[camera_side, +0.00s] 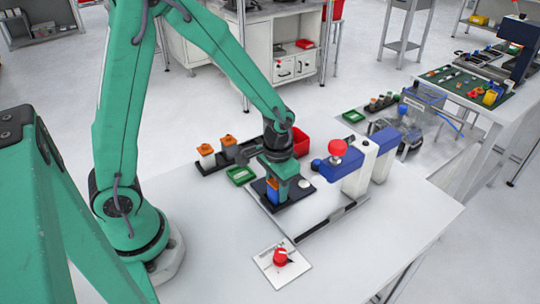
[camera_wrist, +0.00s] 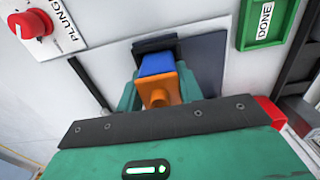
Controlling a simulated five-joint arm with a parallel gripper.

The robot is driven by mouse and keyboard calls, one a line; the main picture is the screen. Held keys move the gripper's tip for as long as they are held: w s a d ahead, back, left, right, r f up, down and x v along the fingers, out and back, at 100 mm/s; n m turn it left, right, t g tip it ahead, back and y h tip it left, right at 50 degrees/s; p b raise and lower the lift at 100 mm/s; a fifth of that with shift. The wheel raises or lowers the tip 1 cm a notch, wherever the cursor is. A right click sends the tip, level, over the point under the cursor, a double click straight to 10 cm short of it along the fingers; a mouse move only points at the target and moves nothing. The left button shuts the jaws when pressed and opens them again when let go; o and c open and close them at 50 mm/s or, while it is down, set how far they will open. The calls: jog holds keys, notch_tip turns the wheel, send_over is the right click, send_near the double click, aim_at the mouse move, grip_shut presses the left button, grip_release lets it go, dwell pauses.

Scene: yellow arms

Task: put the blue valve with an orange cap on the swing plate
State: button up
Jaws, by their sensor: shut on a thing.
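The blue valve with an orange cap (camera_side: 272,193) is upright between the fingers of my gripper (camera_side: 281,188). In the wrist view its blue body (camera_wrist: 157,64) and orange cap (camera_wrist: 160,90) show between the teal fingers of my gripper (camera_wrist: 158,92), which is shut on it. The valve is over or on the dark square swing plate (camera_side: 259,186), which also shows in the wrist view (camera_wrist: 208,62). Its lower end is hidden, so I cannot tell whether it touches the plate.
A press with a blue head (camera_side: 328,170) and red knob (camera_side: 337,148) stands just right. A red-knobbed plunger switch (camera_side: 281,258) lies in front. A green tray (camera_side: 240,175), a black rack with orange-capped parts (camera_side: 229,146) and a red bin (camera_side: 300,141) are behind. The table's front right is clear.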

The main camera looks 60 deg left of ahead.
jog(key=shift+f, duration=0.15)
jog(key=o, duration=1)
jog(key=shift+r, duration=6.15)
jog(key=shift+s+a+r, duration=0.1)
jog(key=shift+s+r, duration=0.15)
jog(key=shift+r, duration=0.15)
jog(key=shift+s+a+r+t, duration=0.55)
jog(key=shift+s+r+t, duration=0.4)
jog(key=shift+s+r, duration=0.65)
jog(key=shift+s+a+r+t, duration=0.55)
jog(key=shift+s+r+t, duration=0.5)
jog(key=shift+s, duration=0.9)
jog(key=shift+s+a+r+t, duration=0.55)
jog(key=shift+s+r+t, duration=0.25)
jog(key=shift+s+r, duration=0.85)
